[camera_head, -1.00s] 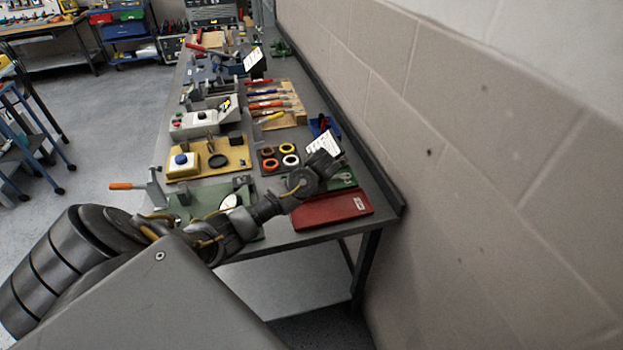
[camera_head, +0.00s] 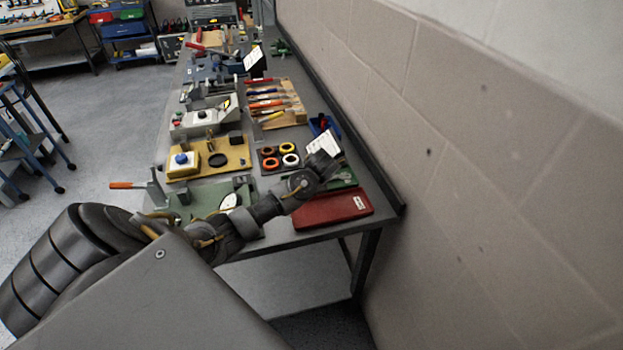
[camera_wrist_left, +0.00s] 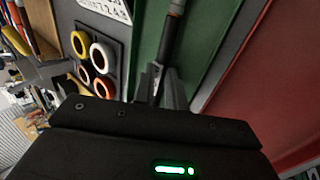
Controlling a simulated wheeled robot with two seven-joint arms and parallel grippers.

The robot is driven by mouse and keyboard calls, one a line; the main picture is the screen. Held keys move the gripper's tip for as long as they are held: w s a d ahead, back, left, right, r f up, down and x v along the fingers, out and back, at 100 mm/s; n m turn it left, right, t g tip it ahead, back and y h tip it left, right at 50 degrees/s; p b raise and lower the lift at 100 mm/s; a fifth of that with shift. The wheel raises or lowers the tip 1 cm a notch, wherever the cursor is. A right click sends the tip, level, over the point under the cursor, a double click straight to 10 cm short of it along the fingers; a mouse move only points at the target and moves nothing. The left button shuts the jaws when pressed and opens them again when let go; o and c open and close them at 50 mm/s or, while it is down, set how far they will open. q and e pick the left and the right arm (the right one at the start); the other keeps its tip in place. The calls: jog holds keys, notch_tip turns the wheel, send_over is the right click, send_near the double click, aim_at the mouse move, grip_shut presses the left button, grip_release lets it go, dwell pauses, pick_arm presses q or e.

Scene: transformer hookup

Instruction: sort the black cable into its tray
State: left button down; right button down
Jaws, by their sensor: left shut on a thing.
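My left gripper (camera_wrist_left: 160,84) is shut on the black cable (camera_wrist_left: 172,38), a dark rod-like piece with an orange-brown band near the top of the left wrist view. The cable is over the green tray (camera_wrist_left: 206,35); whether it touches the tray floor I cannot tell. In the head view my left arm reaches across the bench to the green tray (camera_head: 347,180), and the wrist hides the fingers and cable. The red tray (camera_head: 325,209) lies beside it at the bench's near end, and also fills the right of the left wrist view (camera_wrist_left: 275,85). My right gripper is not in view.
A dark holder with several tape rolls (camera_head: 287,148) sits left of the green tray, near a white printed card (camera_head: 322,143). A green clamp fixture (camera_head: 180,205) stands at the near left. A wall (camera_head: 480,150) runs close along the bench's right side.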

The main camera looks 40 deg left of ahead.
pick_arm(q)
jog(key=shift+f, duration=0.1)
dwell(0.6)
jog(key=c, duration=1.4)
grip_release()
jog(key=shift+c, duration=0.2)
jog(key=shift+o, duration=0.4)
jog(key=shift+s+f, duration=0.1)
jog(key=shift+f, duration=0.05)
jog(key=shift+s+d+f, duration=0.1)
jog(key=shift+d+f, duration=0.05)
notch_tip(320, 180, up, 8)
jog(key=p, duration=0.7)
jog(key=shift+f, duration=0.2)
jog(key=shift+w, duration=0.2)
jog(key=shift+a, duration=0.2)
